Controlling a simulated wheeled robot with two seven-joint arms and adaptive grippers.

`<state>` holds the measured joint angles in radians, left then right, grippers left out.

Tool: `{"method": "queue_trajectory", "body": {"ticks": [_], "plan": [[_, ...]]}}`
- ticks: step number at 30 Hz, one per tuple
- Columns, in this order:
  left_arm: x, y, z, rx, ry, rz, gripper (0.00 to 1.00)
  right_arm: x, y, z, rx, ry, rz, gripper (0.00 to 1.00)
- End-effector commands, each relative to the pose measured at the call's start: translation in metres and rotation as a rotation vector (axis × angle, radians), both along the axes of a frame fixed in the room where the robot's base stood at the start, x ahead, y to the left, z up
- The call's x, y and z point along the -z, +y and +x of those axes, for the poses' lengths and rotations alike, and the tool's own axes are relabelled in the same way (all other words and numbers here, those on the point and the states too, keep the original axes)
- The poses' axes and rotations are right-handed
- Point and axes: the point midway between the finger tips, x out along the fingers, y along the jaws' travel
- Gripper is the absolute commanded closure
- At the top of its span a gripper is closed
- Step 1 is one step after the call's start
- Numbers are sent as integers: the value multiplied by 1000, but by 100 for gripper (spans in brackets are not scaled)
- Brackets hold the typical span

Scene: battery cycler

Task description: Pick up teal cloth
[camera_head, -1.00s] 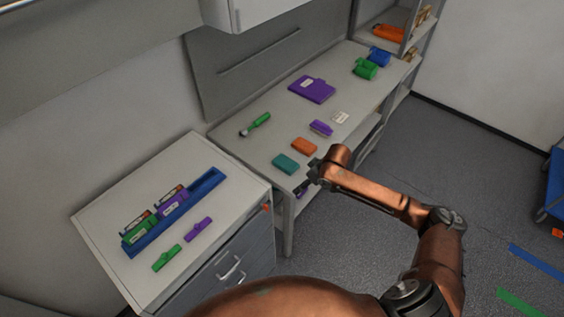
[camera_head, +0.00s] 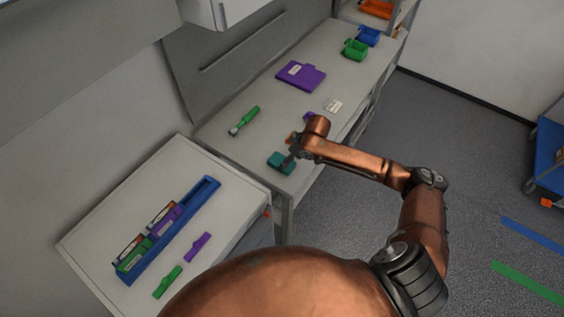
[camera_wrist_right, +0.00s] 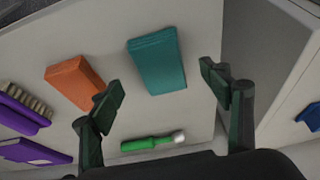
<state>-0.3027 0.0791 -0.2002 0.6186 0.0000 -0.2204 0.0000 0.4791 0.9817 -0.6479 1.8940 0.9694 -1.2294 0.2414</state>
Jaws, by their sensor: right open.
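The teal cloth (camera_head: 279,163) is a flat folded block on the near end of the workbench. In the right wrist view the teal cloth (camera_wrist_right: 157,62) lies ahead, between and beyond my open fingertips. My right gripper (camera_head: 290,156) is over the cloth in the head view and hides part of it. In the right wrist view my right gripper (camera_wrist_right: 160,88) is open and empty, its fingers apart on either side. Whether it touches the cloth cannot be told. My left gripper is not in view.
An orange block (camera_wrist_right: 75,82) lies close to the cloth. A green-handled brush (camera_head: 245,120), a purple binder (camera_head: 301,75) and green and blue bins (camera_head: 355,49) are on the bench. A cabinet (camera_head: 95,240) with a blue tray (camera_head: 190,215) stands beside it.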

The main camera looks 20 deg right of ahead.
Motion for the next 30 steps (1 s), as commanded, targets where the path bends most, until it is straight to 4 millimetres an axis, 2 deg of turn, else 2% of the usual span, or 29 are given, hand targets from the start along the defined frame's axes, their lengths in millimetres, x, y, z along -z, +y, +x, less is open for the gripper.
{"method": "queue_trajectory", "body": {"ticks": [3,6,11,15,19,30], "plan": [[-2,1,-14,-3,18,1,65,12,8,10,-2,1,3,29],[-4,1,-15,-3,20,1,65,24,11,18,-3,0,1,29],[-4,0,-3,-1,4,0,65,40,13,22,-1,0,0,29],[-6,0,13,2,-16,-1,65,43,12,23,-1,-1,0,29],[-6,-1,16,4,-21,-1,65,43,12,22,-1,-1,0,29],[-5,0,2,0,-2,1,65,43,11,22,1,0,0,54]]}}
